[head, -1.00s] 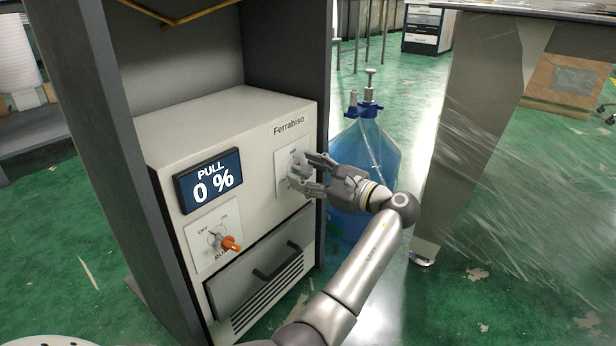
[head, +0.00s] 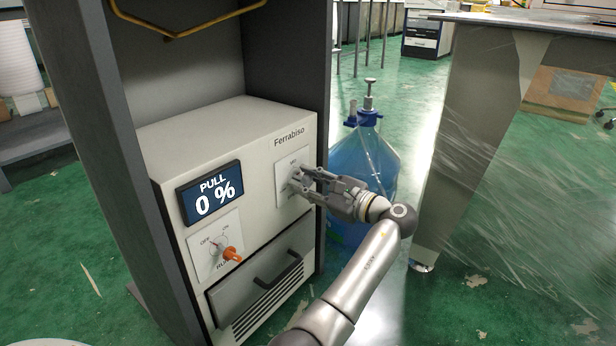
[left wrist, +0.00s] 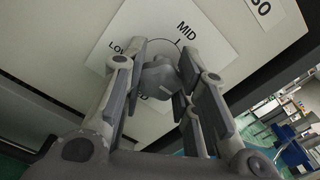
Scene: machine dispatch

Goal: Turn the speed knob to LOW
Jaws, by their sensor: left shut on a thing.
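The speed knob (left wrist: 158,78) is a grey knob on a white label plate (left wrist: 215,45) that reads LOW at left and MID at top in the left wrist view. In the head view the plate (head: 283,170) is on the right part of the machine's front, and the fingers cover the knob. My left gripper (head: 298,182) reaches it from the right. In the left wrist view the gripper's fingers (left wrist: 158,72) are on either side of the knob, shut on it. The knob's pointer direction is hard to tell. My right gripper is not in view.
The cream machine (head: 200,122) sits inside a dark grey frame. A blue bottle (head: 385,160) stands behind my gripper. A table (head: 480,130) is at right.

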